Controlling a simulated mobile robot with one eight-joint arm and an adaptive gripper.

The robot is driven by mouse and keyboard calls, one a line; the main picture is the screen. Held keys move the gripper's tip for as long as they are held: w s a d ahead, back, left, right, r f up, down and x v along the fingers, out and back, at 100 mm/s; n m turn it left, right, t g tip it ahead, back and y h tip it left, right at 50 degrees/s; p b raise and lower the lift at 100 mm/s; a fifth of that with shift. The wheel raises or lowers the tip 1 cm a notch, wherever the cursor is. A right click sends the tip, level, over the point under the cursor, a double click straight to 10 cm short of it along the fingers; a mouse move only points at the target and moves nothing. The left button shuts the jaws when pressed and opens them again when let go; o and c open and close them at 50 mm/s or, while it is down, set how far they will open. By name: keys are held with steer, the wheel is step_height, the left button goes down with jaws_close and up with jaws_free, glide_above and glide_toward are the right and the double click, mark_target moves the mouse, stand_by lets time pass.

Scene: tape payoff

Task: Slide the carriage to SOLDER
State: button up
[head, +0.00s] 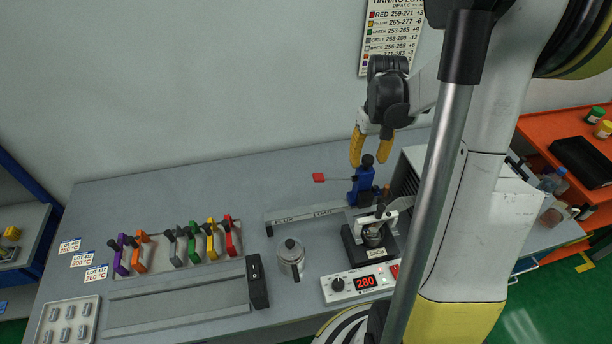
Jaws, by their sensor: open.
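The blue carriage (362,184) stands upright on a pale rail (290,220) at the back of the bench. It has a black knob (367,160) on top and a thin arm reaching left to a red piece (318,177). The rail's face reads FLUX at left and LOAD to its right. The carriage is right of the LOAD lettering; a SOLDER mark cannot be made out. My gripper (371,148) points down with yellow fingers open, close to the knob in the picture. Whether it touches the knob I cannot tell.
A black solder pot (355,252) stands in front of the carriage, with a controller (345,287) reading 280 before it. A lidded metal can (290,254) is left of these. Several coloured handles (193,236) stand in a row farther left. Bare bench lies behind the rail.

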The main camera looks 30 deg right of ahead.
steer(key=shift+r+p, duration=2)
steer(key=shift+r, duration=1.2)
steer(key=s+a+f+n+t+b, duration=0.1)
steer(key=s+a+f+t+b, duration=0.1)
steer(key=a+b, duration=0.4)
steer(key=s+a+f+n+t+b, duration=0.1)
steer(key=s+a+f+t+b, duration=0.1)
steer(key=a+b, duration=0.5)
steer(key=s+a+f+n+t+b, duration=0.1)
steer(key=s+a+f+t+b, duration=0.2)
steer(key=a+b, duration=0.4)
steer(key=a+f, duration=0.1)
steer(key=a, duration=0.4)
steer(key=shift+s+f, duration=0.25)
steer(key=shift+f, duration=0.15)
steer(key=shift+d, duration=0.1)
